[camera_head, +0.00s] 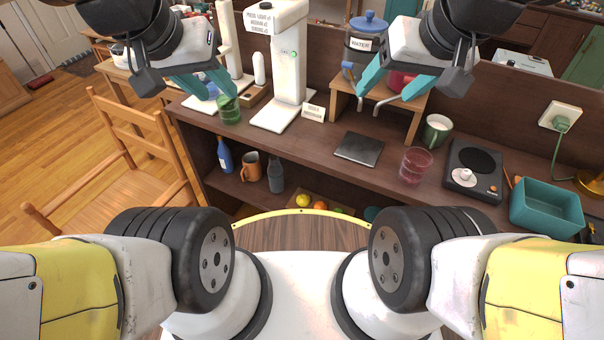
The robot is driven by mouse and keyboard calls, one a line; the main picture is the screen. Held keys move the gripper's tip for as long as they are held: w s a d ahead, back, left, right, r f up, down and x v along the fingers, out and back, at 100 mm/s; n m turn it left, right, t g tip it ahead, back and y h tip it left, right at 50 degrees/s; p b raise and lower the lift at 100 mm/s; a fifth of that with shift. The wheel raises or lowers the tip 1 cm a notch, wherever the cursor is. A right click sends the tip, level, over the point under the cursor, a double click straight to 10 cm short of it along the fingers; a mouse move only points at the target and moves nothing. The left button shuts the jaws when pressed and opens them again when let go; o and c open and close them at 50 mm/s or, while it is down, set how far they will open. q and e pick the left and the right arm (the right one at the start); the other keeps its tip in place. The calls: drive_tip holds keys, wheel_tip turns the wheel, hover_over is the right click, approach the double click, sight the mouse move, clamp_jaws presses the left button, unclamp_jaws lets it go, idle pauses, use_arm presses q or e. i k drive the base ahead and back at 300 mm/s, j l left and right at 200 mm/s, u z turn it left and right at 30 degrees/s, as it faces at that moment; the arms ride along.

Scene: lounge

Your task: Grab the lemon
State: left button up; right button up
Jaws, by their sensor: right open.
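The yellow lemon (302,200) lies on the lower shelf of the wooden counter, beside an orange (320,205). Both appear to be in a shallow wooden tray, partly cut off from sight by my own body. My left gripper (221,97) is above the counter top at the left, by a green glass, its teal fingers apart with nothing seen held. My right gripper (381,98) is above the counter by the small wooden stand, open and empty. Both grippers are well above and away from the lemon.
On the lower shelf left of the lemon stand a grey bottle (276,173), an orange mug (251,166) and a blue bottle (224,155). The counter top holds a white dispenser (288,65), a dark tray (359,149), a pink glass (415,165) and a teal bin (545,207). A wooden chair (125,190) stands left.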

sight(303, 199)
drive_tip(key=k+j+z, duration=0.1)
drive_tip(key=j+z, duration=0.15)
drive_tip(key=j, duration=0.2)
drive_tip(key=k+j+z, duration=0.2)
drive_tip(key=j, duration=0.2)
drive_tip(key=k+j+z, duration=0.25)
drive_tip(key=j, duration=0.15)
drive_tip(key=k+j+z, duration=0.2)
drive_tip(key=j, duration=0.2)
drive_tip(key=i, duration=0.1)
